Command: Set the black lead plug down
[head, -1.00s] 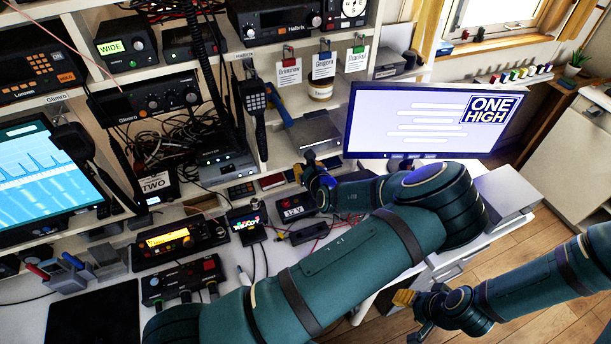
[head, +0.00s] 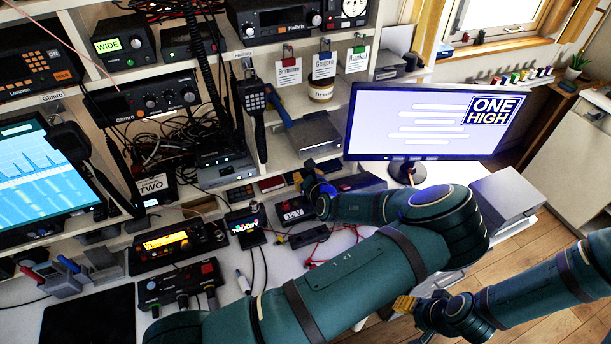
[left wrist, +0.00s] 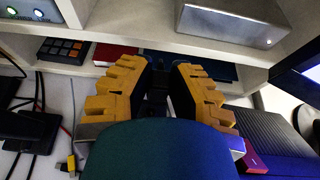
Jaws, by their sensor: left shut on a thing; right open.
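My left gripper (head: 312,180) is at the front of the lower cubbies, above the back of the desk. In the left wrist view its two yellow-padded fingers (left wrist: 159,78) stand either side of a dark thing, the black lead plug (left wrist: 157,92). The plug is mostly in shadow, and its lower part is hidden by the wrist housing. I cannot make it out in the head view, nor tell whether it touches anything below. My right gripper (head: 404,303) is low at the right, open, away from the desk items.
A small box with a lit display (head: 293,211) and a dark box with red wires (head: 308,236) lie just below the left gripper. A monitor (head: 430,120) stands to its right. A silver box (head: 312,132) sits on the shelf above. White desk (head: 350,243) shows bare nearby.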

